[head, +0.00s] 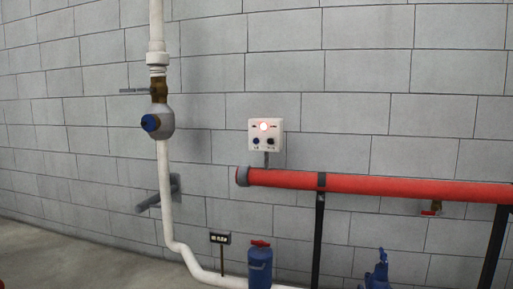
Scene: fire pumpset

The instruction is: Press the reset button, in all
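A small white control box (279,129) is mounted on the grey block wall, just above the left end of the red pipe. Below the light are two small round controls, a blue one (256,141) on the left and a dark one (271,141) on the right. Their labels are too small to read, so I cannot tell which is the reset button. Neither of my grippers is in the head view.
A red pipe (400,187) on black posts (318,235) runs right along the wall. A white pipe (166,200) with a blue-capped fitting (151,123) stands left. A blue cylinder (260,267) with a red top stands below the box. Bare floor (80,262) lies lower left.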

